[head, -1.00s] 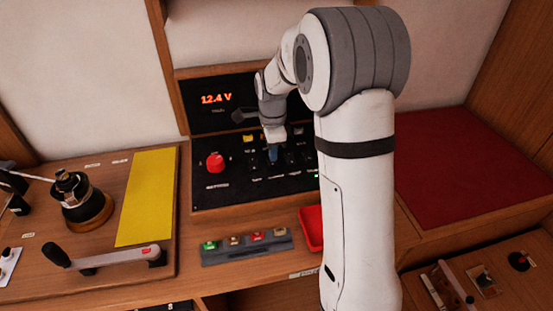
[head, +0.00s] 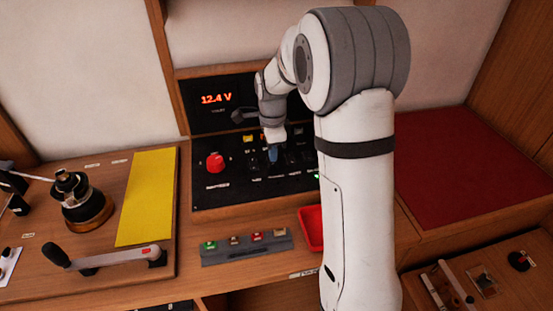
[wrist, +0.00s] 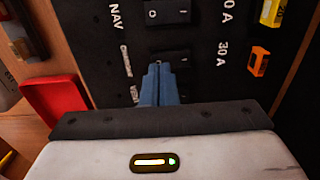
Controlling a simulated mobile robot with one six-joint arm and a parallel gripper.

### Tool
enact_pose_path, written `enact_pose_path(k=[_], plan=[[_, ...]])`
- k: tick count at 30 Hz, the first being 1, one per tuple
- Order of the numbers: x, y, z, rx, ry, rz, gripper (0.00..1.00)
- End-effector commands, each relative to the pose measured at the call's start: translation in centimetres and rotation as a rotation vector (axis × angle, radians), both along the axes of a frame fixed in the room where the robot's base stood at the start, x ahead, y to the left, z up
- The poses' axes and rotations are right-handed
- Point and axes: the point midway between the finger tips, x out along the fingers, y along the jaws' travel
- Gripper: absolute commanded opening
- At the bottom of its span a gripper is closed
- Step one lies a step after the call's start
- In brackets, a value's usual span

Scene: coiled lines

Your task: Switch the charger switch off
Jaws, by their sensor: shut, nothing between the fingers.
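The black switch panel (head: 235,180) stands below the display and carries a row of rocker switches. In the wrist view a black rocker (wrist: 168,12) sits beside the label "NAV". Another black rocker (wrist: 170,57), beside a small label that seems to read "charger", lies right at my fingertips and is partly covered by them. My gripper (wrist: 160,72) has blue fingers pressed together with nothing between them. In the head view my gripper (head: 273,155) points down at the panel's switch area. I cannot tell whether the tips touch the rocker, or which way it is tipped.
A red knob (head: 215,162) is on the panel's left, and a display (head: 216,99) reads 12.4 V above. Yellow (wrist: 271,12) and orange (wrist: 259,61) fuses sit beside the switches. A red tray (head: 311,228) and a grey fuse strip (head: 246,247) are in front.

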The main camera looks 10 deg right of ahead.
Motion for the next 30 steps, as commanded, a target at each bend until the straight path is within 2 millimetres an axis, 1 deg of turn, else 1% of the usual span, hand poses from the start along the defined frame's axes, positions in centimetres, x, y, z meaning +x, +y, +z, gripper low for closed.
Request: enact_pose_path(k=[30], plan=[[0.0,0.0,-1.4,0.000,0.001,0.000,0.00]])
